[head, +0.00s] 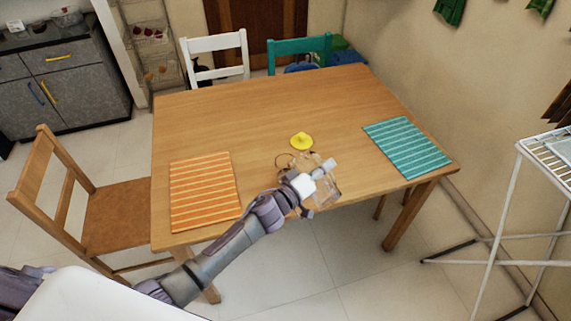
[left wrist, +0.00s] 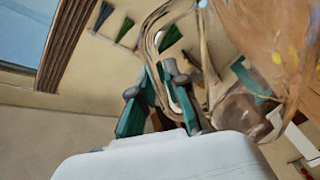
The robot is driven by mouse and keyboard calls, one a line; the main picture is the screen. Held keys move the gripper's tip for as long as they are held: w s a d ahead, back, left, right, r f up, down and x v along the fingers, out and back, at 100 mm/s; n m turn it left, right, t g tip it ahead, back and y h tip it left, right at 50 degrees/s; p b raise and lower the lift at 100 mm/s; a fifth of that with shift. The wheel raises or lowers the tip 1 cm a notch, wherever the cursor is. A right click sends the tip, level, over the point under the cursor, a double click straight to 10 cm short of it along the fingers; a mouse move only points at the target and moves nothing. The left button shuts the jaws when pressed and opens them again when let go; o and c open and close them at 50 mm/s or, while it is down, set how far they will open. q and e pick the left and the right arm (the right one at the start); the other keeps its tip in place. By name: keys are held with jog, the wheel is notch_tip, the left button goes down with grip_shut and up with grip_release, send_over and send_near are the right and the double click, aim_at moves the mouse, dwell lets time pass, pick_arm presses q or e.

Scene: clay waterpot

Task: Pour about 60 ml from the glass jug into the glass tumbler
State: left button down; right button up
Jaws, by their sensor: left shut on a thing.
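My left gripper (head: 318,175) is shut on the handle of the clear glass jug (head: 327,188), over the near edge of the wooden table. In the left wrist view the gripper's teal fingers (left wrist: 155,88) close around the looped handle, and the jug's see-through body (left wrist: 270,45) fills the upper right. The jug looks tilted, but its exact angle and water level cannot be told. A faint clear round outline, apparently the glass tumbler (head: 284,161), stands on the table just left of the jug. Its contents cannot be made out. My right gripper is out of view.
A yellow object (head: 301,141) sits on the wooden table (head: 240,115) just behind the glassware. An orange striped mat (head: 203,190) lies left and a teal striped mat (head: 407,146) right. The table's far half is clear. Chairs stand left and behind; a white rack (head: 500,215) stands right.

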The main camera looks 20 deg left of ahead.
aim_at(332, 179)
pick_arm(q)
jog(key=shift+d+f+m, duration=0.25)
jog(key=shift+d+m, duration=0.05)
jog(key=shift+m, duration=0.1)
jog(key=shift+f, duration=0.15)
dwell(1.4)
jog(key=shift+s+d+f+m+b, duration=0.2)
jog(key=shift+f+m+b, duration=0.2)
jog(key=shift+f+b, duration=0.2)
jog(key=shift+s+d+f+m+b, duration=0.15)
jog(key=shift+f+m+b, duration=0.25)
jog(key=shift+f+b, duration=0.2)
jog(key=shift+d+r+m, duration=0.1)
jog(key=shift+d+m, duration=0.15)
jog(key=shift+m, duration=0.25)
jog(key=shift+s+d+m, duration=0.2)
jog(key=shift+d+m, duration=0.1)
jog(key=shift+m, duration=0.2)
jog(key=s+d+f+m+b, duration=0.2)
jog(key=d+f+m+b, duration=0.2)
jog(key=m, duration=0.3)
jog(key=shift+s+d+f+b, duration=0.2)
jog(key=shift+f+b, duration=0.45)
jog(key=shift+b, duration=0.05)
